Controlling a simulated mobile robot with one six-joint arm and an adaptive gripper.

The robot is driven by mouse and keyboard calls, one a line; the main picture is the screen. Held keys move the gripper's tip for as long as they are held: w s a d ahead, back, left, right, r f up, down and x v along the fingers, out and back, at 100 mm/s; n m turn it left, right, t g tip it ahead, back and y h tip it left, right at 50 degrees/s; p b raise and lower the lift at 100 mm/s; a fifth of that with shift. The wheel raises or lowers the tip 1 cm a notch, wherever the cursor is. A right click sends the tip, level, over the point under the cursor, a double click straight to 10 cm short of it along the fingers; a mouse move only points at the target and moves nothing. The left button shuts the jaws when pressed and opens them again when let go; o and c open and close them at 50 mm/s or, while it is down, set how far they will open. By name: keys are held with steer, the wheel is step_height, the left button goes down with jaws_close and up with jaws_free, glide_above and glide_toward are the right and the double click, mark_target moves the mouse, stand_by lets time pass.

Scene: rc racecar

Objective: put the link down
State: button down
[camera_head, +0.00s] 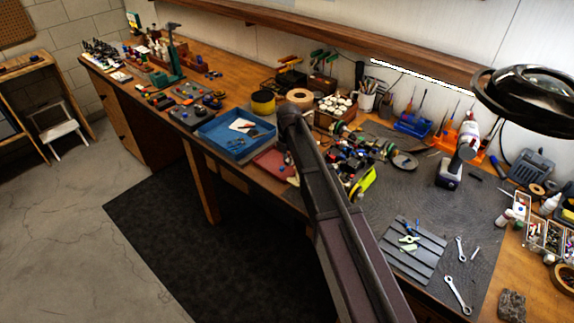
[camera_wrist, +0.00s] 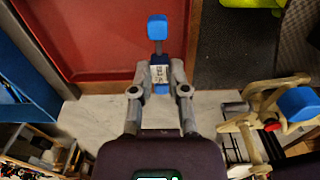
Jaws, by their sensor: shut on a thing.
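In the wrist view, my gripper (camera_wrist: 160,72) is shut on the link (camera_wrist: 158,47), a short dark blue piece with bright blue ends and a small white label. The link's far end points toward the top of the picture. It lies across the view of a red tray (camera_wrist: 90,40), inside the tray's right edge. I cannot tell whether the link touches the tray floor. In the head view, part of the red tray (camera_head: 268,163) shows beside my arm, which hides the gripper and the link.
A blue tray (camera_head: 210,137) holding small items stands left of the red tray. Car parts (camera_head: 350,160) crowd the bench to the right; in the wrist view, a beige part with a blue cap (camera_wrist: 298,104) is close by. A grey slatted mat (camera_head: 400,262) holds tools.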

mark_target(289, 171)
steer(key=shift+w+d, duration=0.15)
steer(key=shift+w, duration=0.3)
step_height(289, 171, down, 4)
steer(key=b, duration=0.3)
steer(key=shift+r+b, duration=0.15)
steer(key=shift+b, duration=0.15)
steer(key=c, duration=0.9)
jaws_free()
step_height(289, 171, up, 12)
steer(key=p, duration=1.2)
steer(key=shift+d, duration=0.1)
